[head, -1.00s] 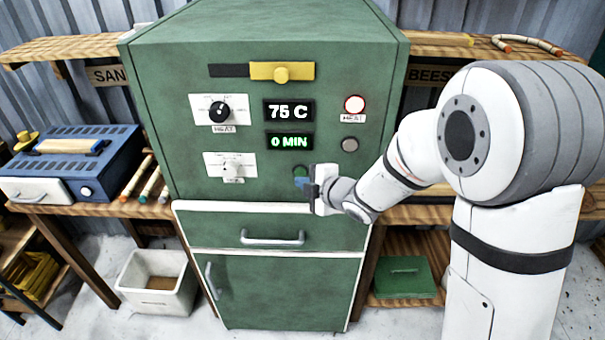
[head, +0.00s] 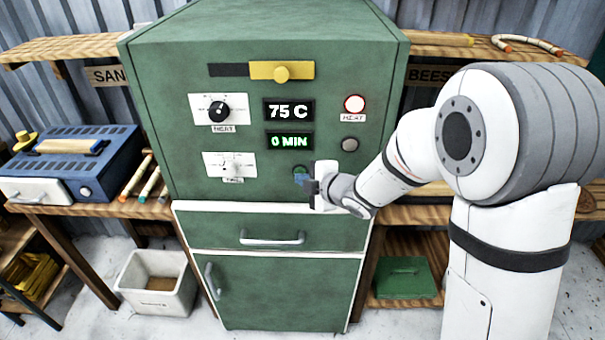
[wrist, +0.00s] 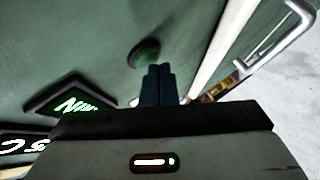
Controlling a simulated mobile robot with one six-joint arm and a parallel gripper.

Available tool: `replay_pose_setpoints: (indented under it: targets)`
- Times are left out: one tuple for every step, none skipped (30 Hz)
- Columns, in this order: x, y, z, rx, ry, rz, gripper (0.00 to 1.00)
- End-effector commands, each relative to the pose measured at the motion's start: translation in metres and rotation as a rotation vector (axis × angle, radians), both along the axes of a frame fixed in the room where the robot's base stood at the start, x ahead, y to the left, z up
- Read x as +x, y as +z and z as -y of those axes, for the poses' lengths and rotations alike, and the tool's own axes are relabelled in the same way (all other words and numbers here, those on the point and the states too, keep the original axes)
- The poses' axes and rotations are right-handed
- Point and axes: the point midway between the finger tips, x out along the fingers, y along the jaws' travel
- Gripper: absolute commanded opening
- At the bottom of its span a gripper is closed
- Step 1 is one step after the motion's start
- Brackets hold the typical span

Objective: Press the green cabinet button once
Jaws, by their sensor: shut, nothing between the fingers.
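The green cabinet (head: 240,180) stands in the middle of the head view. The green button is on its front panel, below the 0 MIN display (head: 289,141); in the head view it is mostly hidden by my gripper (head: 305,186). The wrist view shows the green button (wrist: 143,52) just beyond the tips of my gripper (wrist: 159,70). The dark fingers are together, with nothing between them. The tips are close to the button; I cannot tell whether they touch it.
The panel also has a heat knob (head: 220,111), a time knob (head: 232,167), a red-rimmed lamp (head: 355,104), a grey button (head: 349,144) and a yellow slider (head: 282,73). A drawer handle (head: 272,238) sticks out below. A blue machine (head: 75,160) stands on the left bench.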

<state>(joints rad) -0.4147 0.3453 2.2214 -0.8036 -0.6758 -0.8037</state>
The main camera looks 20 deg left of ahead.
Motion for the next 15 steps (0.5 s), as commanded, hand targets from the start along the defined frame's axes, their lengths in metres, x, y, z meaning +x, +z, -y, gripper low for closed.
replay_pose_setpoints:
  targets:
    - [0.0008, -0.0001, -0.0001, 0.000, 0.000, 0.000, 0.00]
    - [0.0012, -0.0001, -0.0002, 0.000, 0.000, 0.000, 0.00]
    - [0.0016, 0.0000, -0.0003, 0.000, 0.000, 0.000, 0.00]
    - [0.0020, 0.0000, -0.0004, 0.000, 0.000, 0.000, 0.00]
    - [0.0023, 0.0000, -0.0005, 0.000, 0.000, 0.000, 0.00]
    - [0.0028, 0.0000, -0.0007, -0.001, 0.000, 0.001, 0.00]
    - [0.0032, 0.0001, -0.0007, -0.001, 0.000, 0.001, 0.00]
    - [0.0036, 0.0001, -0.0008, 0.000, 0.000, 0.001, 0.00]
    - [0.0041, 0.0002, -0.0009, 0.000, 0.000, 0.001, 0.00]
    - [0.0045, 0.0003, -0.0011, 0.000, 0.000, 0.001, 0.00]
    - [0.0049, 0.0003, -0.0011, 0.000, 0.000, 0.001, 0.00]
    - [0.0054, 0.0004, -0.0012, 0.000, 0.000, 0.001, 0.00]
    - [0.0056, 0.0004, -0.0012, 0.000, 0.000, 0.001, 0.00]
    - [0.0054, 0.0004, -0.0012, 0.000, 0.000, 0.001, 0.00]
    - [0.0054, 0.0004, -0.0012, 0.001, 0.000, 0.001, 0.00]
